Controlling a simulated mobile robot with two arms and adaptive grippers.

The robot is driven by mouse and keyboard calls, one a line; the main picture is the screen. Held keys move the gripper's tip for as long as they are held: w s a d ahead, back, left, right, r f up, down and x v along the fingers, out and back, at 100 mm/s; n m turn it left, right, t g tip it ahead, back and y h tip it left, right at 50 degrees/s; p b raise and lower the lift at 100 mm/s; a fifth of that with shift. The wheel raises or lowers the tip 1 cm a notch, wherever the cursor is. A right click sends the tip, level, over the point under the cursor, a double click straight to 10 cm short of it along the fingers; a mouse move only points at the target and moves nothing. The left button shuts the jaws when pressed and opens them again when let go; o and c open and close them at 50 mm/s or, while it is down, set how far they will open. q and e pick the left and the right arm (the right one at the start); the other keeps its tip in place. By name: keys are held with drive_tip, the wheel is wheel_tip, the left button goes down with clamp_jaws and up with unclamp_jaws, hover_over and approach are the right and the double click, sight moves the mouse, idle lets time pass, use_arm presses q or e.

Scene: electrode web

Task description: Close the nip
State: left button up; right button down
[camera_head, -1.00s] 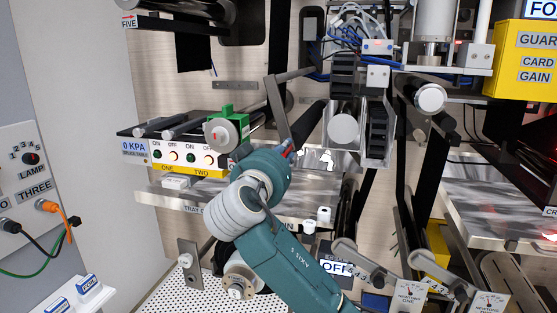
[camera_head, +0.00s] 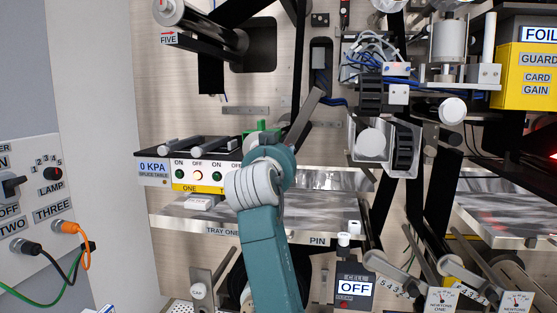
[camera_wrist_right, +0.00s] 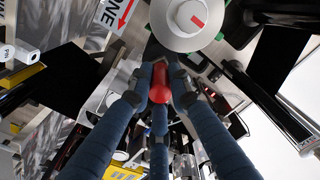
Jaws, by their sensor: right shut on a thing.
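My right gripper (camera_wrist_right: 160,72) is shut on a red handle (camera_wrist_right: 159,88) in the right wrist view. In the head view my right wrist hides its fingers and the handle. A grey lever bar (camera_head: 304,118) slants down from upper right to behind that wrist. I cannot tell whether the red handle is its end. A pale roller end (camera_head: 371,142) sits in a metal bracket to the right, apart from my wrist. A white roller end with a red mark (camera_wrist_right: 188,18) is just beyond my fingers in the wrist view. My left gripper is not in view.
The splice-table button panel (camera_head: 198,175) is left of my wrist, with a green block (camera_head: 262,128) behind it. The metal tray (camera_head: 335,208) lies behind my forearm. Cables (camera_head: 84,245) hang at far left. A yellow guard box (camera_head: 528,78) is at upper right.

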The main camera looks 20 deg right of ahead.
drive_tip(key=shift+a+r, duration=0.15)
drive_tip(key=shift+r, duration=0.1)
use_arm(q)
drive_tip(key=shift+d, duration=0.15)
use_arm(e)
drive_tip(key=shift+r, duration=0.2)
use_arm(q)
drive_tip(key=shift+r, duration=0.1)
use_arm(e)
drive_tip(key=shift+r, duration=0.1)
drive_tip(key=c, duration=1.6)
unclamp_jaws()
drive_tip(key=shift+a, duration=0.1)
drive_tip(key=shift+w+a, duration=0.15)
drive_tip(key=shift+w, duration=0.05)
drive_tip(key=shift+f, duration=0.25)
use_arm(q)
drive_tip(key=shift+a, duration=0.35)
use_arm(e)
drive_tip(key=v, duration=0.7)
drive_tip(key=shift+s+a, duration=0.15)
drive_tip(key=shift+s, duration=0.1)
